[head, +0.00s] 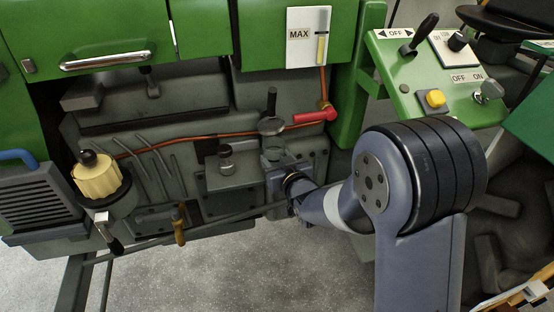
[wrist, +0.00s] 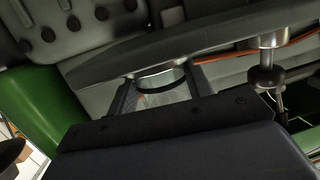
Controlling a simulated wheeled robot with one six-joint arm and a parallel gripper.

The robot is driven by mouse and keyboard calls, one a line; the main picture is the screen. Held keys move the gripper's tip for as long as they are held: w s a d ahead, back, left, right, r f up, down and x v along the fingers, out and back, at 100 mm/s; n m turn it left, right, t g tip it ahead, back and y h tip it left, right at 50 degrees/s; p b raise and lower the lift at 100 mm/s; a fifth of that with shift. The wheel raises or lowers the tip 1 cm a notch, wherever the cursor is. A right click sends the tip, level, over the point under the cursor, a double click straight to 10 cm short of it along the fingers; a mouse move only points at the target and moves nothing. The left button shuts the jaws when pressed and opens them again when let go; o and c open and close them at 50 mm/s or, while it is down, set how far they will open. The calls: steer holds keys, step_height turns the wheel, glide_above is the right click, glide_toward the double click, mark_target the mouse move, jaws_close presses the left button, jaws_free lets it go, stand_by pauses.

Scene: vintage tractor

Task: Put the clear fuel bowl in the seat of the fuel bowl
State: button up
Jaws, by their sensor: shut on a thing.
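My gripper (head: 276,160) is at the engine's side in the head view, below the round metal seat of the fuel bowl (head: 271,126). In the wrist view its two fingers (wrist: 162,92) are shut on the clear fuel bowl (wrist: 160,98), one on each side. The bowl looks see-through, with a dark curved line near its top. A shiny round metal edge, seemingly the seat (wrist: 155,78), shows just beyond the bowl's top. In the head view the bowl is faint and partly hidden by the gripper. I cannot tell whether bowl and seat touch.
A red lever (head: 315,117) sits just right of the seat, under the MAX gauge (head: 308,38). An orange fuel line (head: 190,138) runs along the engine. A cream-capped filter (head: 97,178) stands left. A green control panel (head: 438,75) is at the upper right.

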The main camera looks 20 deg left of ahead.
steer(key=shift+f, duration=0.2)
steer(key=o, duration=1)
steer(key=shift+r, duration=0.1)
steer(key=shift+r, duration=0.1)
steer(key=shift+r+p, duration=0.15)
steer(key=shift+p, duration=0.15)
steer(key=v, duration=1.2)
